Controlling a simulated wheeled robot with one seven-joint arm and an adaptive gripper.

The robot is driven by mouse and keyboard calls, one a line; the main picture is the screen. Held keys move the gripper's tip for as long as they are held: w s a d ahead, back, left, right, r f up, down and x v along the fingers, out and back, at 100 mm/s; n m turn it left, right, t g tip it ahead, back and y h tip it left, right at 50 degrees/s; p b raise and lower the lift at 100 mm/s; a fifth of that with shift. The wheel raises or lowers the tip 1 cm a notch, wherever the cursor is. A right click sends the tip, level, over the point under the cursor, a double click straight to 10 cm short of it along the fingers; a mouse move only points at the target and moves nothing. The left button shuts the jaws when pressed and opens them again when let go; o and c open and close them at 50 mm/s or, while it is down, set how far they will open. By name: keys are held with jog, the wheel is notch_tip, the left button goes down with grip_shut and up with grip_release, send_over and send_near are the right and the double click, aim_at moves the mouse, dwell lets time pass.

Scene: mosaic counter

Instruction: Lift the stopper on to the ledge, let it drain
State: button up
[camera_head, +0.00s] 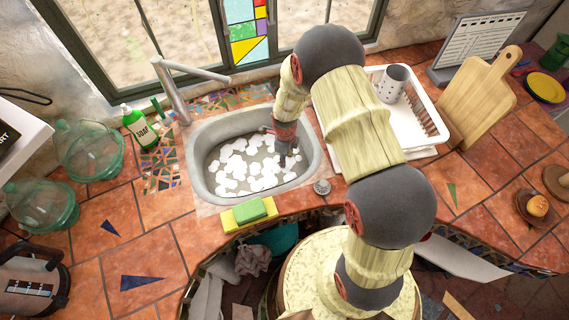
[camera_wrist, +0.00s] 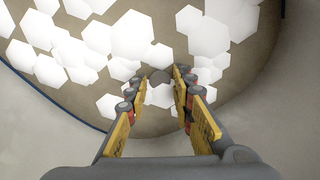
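My gripper (camera_head: 284,158) reaches down into the right side of the metal sink (camera_head: 200,165), over cloudy brownish water with white foam (camera_head: 235,172). No stopper can be made out under the foam. A small round metal piece (camera_head: 321,187) with a raised middle sits on the tiled ledge at the sink's front right corner. I cannot tell whether it is the stopper.
A green and yellow sponge (camera_head: 249,211) lies at the sink's front edge. The tap (camera_head: 175,90) and a green soap bottle (camera_head: 138,127) stand at the left back. A white dish rack (camera_head: 425,115) with a spotted mug (camera_head: 393,83) is at the right, beside my arm.

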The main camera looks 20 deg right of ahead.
grip_shut()
jog(key=shift+r, duration=0.1)
